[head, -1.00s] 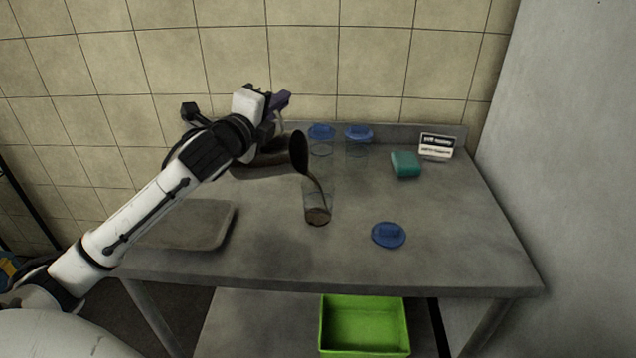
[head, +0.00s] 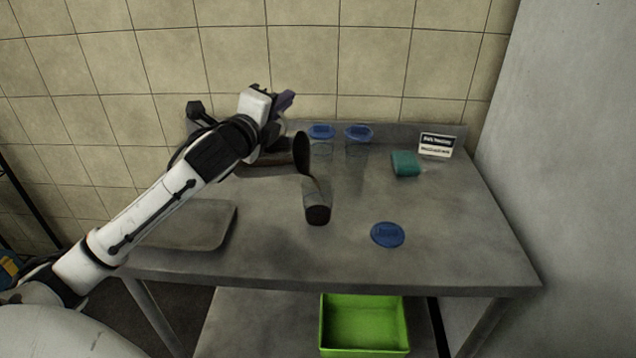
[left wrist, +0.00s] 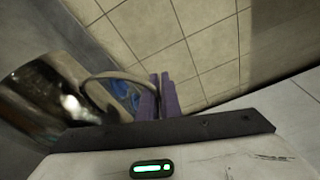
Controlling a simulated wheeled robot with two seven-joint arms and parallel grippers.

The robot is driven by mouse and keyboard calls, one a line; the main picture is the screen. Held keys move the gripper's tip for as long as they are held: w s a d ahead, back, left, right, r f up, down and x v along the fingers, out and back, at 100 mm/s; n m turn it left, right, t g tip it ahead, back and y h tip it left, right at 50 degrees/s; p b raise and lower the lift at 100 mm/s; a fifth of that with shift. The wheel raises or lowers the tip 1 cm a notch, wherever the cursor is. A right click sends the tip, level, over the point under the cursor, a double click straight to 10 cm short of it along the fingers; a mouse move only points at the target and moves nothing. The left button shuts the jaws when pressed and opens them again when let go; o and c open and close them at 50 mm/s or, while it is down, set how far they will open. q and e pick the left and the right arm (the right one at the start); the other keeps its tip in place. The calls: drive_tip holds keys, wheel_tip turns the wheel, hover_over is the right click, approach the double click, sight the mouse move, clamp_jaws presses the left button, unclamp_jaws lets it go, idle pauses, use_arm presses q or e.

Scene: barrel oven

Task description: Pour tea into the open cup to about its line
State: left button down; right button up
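My left gripper (head: 284,103), with purple fingers, is shut on the handle of a shiny metal jug (left wrist: 40,98). The fingers (left wrist: 160,97) close at the handle loop in the left wrist view. In the head view the jug is tipped, its dark mouth (head: 302,152) facing right and down. A brown stream runs from its lip into the clear open cup (head: 317,190), which stands upright on the table. Dark tea (head: 318,213) shows in the cup's lower part; I cannot make out the line. My right gripper is not in view.
Two clear cups with blue lids (head: 321,131) (head: 358,132) stand at the back. A loose blue lid (head: 388,235) lies right of the open cup. A teal block (head: 405,164) and a small sign (head: 437,146) are back right. A grey tray (head: 190,225) lies left; a green bin (head: 364,325) is below.

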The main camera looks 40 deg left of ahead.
use_arm(q)
drive_tip(key=shift+w+d+r+m+p, duration=0.15)
drive_tip(key=shift+d+r+m+p, duration=0.25)
drive_tip(key=shift+d+p, duration=0.15)
idle(0.4)
drive_tip(key=shift+a, duration=0.1)
idle(0.4)
drive_tip(key=shift+d+r+m+p, duration=0.1)
drive_tip(key=shift+d+m+p, duration=0.2)
drive_tip(key=shift+p, duration=0.25)
idle(0.4)
